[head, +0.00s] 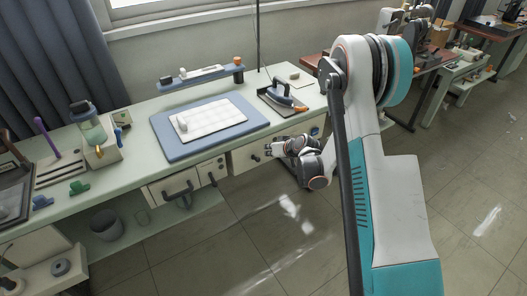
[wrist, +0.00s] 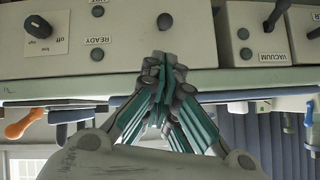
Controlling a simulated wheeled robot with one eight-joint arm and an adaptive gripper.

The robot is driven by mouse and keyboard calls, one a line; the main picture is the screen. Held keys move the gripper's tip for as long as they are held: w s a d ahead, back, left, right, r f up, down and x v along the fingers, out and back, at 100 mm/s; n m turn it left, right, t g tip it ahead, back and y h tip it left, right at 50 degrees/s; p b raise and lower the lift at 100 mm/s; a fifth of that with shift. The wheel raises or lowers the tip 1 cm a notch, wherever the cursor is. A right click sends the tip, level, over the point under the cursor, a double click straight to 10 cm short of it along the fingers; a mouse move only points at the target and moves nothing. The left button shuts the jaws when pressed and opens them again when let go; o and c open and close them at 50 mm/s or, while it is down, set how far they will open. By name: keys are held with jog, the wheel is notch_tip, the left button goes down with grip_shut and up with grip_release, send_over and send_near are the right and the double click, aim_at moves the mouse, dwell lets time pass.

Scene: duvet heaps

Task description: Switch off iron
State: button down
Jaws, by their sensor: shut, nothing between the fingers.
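The iron (head: 283,95) sits on a dark tray at the right end of the bench, its orange part toward the front. A control panel (head: 285,140) is set in the bench front below it. The wrist view is upside down and shows the panel's dark knob (wrist: 38,27), marked "off" and "low". My gripper (head: 270,150) is in front of the panel, left of the knob in the head view. In the wrist view, my gripper (wrist: 165,22) is shut and empty, its tips near the panel beside the "READY" label and apart from the knob.
A blue mat (head: 165,140) with a white pad lies mid-bench. The wrist view shows a "VACUUM" label (wrist: 273,57) with dark controls. Open floor (head: 240,245) lies in front.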

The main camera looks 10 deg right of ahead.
aim_at(256, 159)
jog(key=b+x, duration=0.3)
jog(key=x, duration=0.6)
jog(key=shift+w, duration=0.15)
jog(key=shift+f, duration=0.2)
